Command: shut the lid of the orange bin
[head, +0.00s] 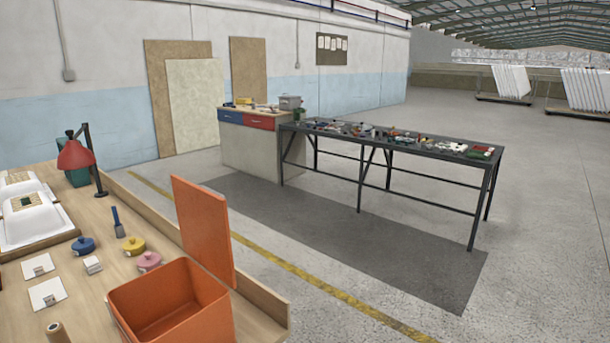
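The orange bin (157,327) stands at the front right part of the wooden table, near the bottom of the head view. Its bottom is cut off by the frame's lower edge. Its lid (204,230) is open and stands nearly upright along the bin's back right side. The visible inside of the bin looks empty. Neither of my grippers is in view.
On the wooden table (112,272), left of the bin, are a pink round container (149,261), a yellow one (134,246), a blue one (83,245) and a brush (118,222). A red lamp (76,155) stands farther back. A raised edge runs behind the lid.

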